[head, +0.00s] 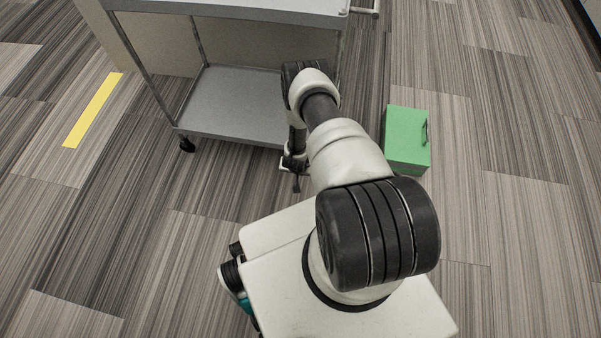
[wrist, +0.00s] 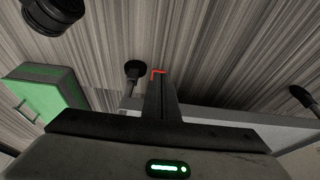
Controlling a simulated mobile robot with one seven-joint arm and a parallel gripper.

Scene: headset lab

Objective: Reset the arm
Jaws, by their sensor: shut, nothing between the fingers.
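My arm rises from my white base and reaches forward in the head view, bending down toward the front edge of a grey cart. My gripper (head: 296,182) hangs low, pointing down, just in front of the cart's lower shelf and left of the green box. In the wrist view my gripper (wrist: 158,80) shows as two dark fingers pressed together, with a red mark at the tip. It is shut and holds nothing.
The grey cart (head: 228,106) on casters stands close ahead of my arm. A green box (head: 403,135) with a handle sits on the floor right of it; it also shows in the wrist view (wrist: 50,88). A yellow floor strip (head: 93,110) lies left. Carpet at right is clear.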

